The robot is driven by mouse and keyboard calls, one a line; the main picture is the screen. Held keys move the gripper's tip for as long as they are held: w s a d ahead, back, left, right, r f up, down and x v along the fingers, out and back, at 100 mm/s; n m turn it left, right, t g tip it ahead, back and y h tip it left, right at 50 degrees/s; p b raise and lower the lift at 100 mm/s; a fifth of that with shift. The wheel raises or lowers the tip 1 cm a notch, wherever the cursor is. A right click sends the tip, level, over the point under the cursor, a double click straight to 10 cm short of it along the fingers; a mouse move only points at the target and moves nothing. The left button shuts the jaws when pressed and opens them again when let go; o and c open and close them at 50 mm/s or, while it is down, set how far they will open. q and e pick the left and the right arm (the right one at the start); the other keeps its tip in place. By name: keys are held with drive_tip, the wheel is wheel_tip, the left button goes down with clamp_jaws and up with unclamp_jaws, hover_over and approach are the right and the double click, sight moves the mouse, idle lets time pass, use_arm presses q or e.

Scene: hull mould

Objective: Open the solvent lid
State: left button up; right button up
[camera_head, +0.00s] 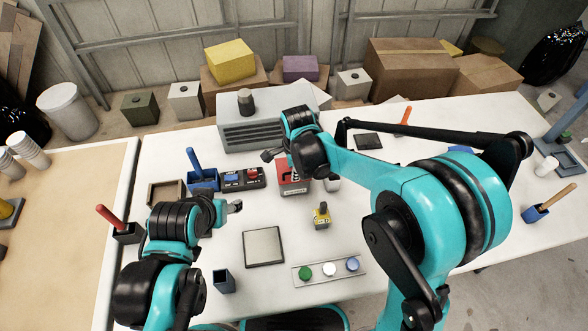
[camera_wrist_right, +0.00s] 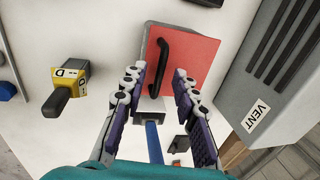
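The solvent box (camera_head: 293,187) stands mid-table in front of the grey vented unit, partly hidden by my right gripper. Its red lid (camera_wrist_right: 198,62) with a black bar handle (camera_wrist_right: 165,58) fills the upper middle of the right wrist view. The lid looks closed. My right gripper (camera_head: 274,154) is above the box. In the right wrist view, its fingers (camera_wrist_right: 157,78) are spread apart, with the lower part of the handle in the gap between them. I see no contact with the handle. My left gripper (camera_head: 234,207) is low at left, apart from the box; its finger gap is unclear.
The grey vented unit (camera_head: 262,136) stands behind the box; its VENT side (camera_wrist_right: 268,90) is close on the right in the wrist view. A button panel (camera_head: 243,179) and blue holder (camera_head: 203,181) stand left. A yellow-black switch (camera_head: 321,216) and grey plate (camera_head: 263,247) are in front.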

clamp_jaws()
use_arm(q)
drive_tip(key=shift+r, duration=0.1)
use_arm(e)
drive_tip(key=shift+r, duration=0.15)
